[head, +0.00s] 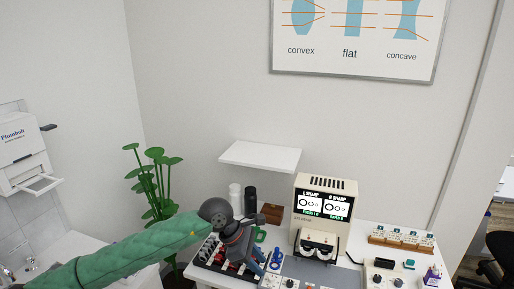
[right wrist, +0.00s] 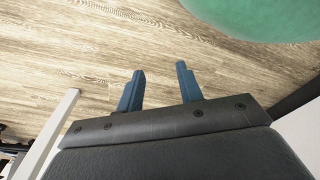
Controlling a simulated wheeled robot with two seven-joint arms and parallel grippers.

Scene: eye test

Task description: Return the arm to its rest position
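My left arm, in a green sleeve, reaches in from the lower left of the head view. Its dark left gripper (head: 257,262) points down over the left part of the white table (head: 372,240), above or beside a rack of dark and red pieces (head: 212,252). Its fingertips are small and mixed with blue things there, so its opening is unclear. My right gripper (right wrist: 160,72) shows in the right wrist view, its two blue fingers apart with nothing between them, over a wood-look floor (right wrist: 60,50). The right arm is not in the head view.
An eye-test machine (head: 323,208) stands on the table, right of the left gripper. A lens rack (head: 401,240) and a small bottle (head: 432,275) are farther right. A white shelf (head: 260,156) sticks out from the wall. A green plant (head: 157,180) stands behind my left arm.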

